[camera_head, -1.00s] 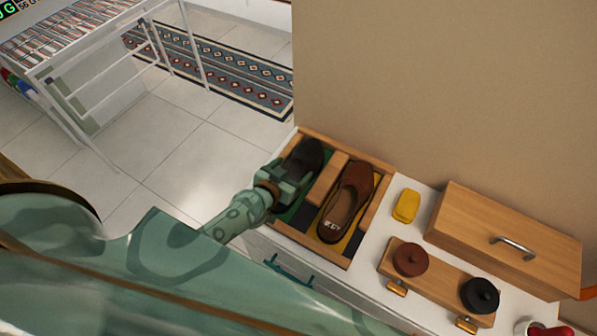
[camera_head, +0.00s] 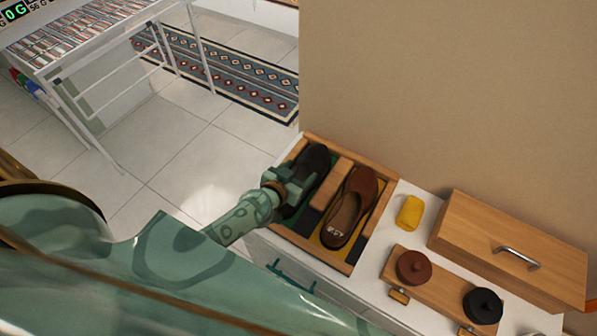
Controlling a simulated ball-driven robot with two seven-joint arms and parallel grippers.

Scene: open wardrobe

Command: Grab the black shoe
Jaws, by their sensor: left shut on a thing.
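The black shoe (camera_head: 313,163) lies in the left compartment of a wooden tray (camera_head: 345,268), on a green base. My left gripper (camera_head: 290,187) is at the shoe's left side and is shut on it, covering part of its near half. I cannot tell whether the shoe is lifted off the tray. My right gripper is not in view.
A brown shoe (camera_head: 349,208) lies in the tray's right compartment, beyond a wooden divider. To the right on the white top are a yellow object (camera_head: 410,212), a wooden box with a metal handle (camera_head: 507,245) and a board with round knobs (camera_head: 432,285).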

